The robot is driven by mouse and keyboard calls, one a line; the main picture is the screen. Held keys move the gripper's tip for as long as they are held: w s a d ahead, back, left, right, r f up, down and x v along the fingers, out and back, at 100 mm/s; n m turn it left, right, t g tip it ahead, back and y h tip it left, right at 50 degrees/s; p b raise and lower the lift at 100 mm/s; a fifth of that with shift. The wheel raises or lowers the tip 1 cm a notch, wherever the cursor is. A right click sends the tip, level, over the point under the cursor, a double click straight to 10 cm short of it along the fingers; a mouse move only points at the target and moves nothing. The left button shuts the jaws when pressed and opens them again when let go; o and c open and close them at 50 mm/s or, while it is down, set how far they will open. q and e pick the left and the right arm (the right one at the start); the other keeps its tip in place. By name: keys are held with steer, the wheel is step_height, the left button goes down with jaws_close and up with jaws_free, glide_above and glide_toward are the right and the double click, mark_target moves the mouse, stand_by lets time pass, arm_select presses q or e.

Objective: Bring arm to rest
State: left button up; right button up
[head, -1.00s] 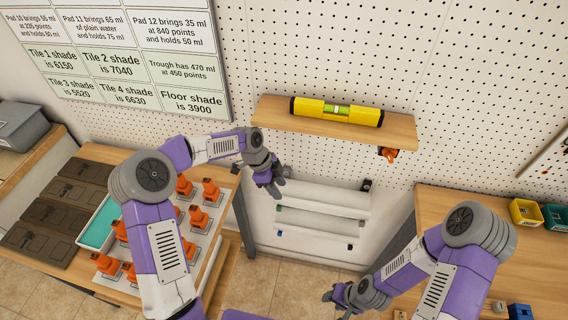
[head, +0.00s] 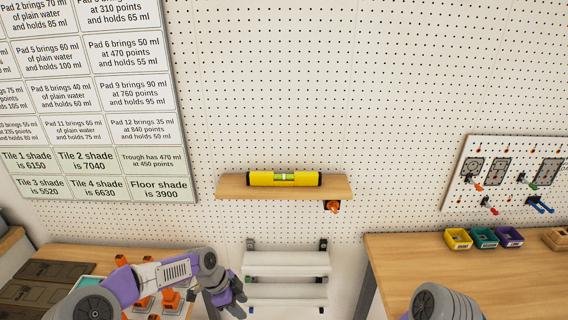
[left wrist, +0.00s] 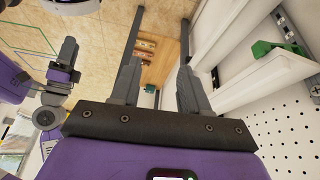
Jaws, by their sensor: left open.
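Only a grey joint of my right arm (head: 440,303) shows at the bottom right of the head view.
A wooden shelf (head: 225,187) holds a yellow level (head: 285,179), with an orange clip (head: 332,206) under it. The right table (head: 440,262) has small bins (head: 483,238). Pegboard stands behind.

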arm_select(q)
steer(key=s+d+f+n, duration=0.3)
steer(key=s+f+n, duration=0.2)
steer(key=f, duration=0.2)
steer(key=s+d+f+n, duration=0.3)
steer(key=s+f+n, duration=0.2)
steer(key=f, duration=0.1)
steer(key=s+a+f+n, duration=0.1)
steer(key=s+f+n, duration=0.2)
steer(key=s+n, duration=0.2)
steer(key=s+a+f+n, duration=0.1)
steer(key=s+f+n, duration=0.2)
steer(key=s+n, duration=0.2)
steer(key=s, duration=0.3)
steer(key=shift+a+t+y, duration=0.3)
steer(key=shift+a, duration=0.05)
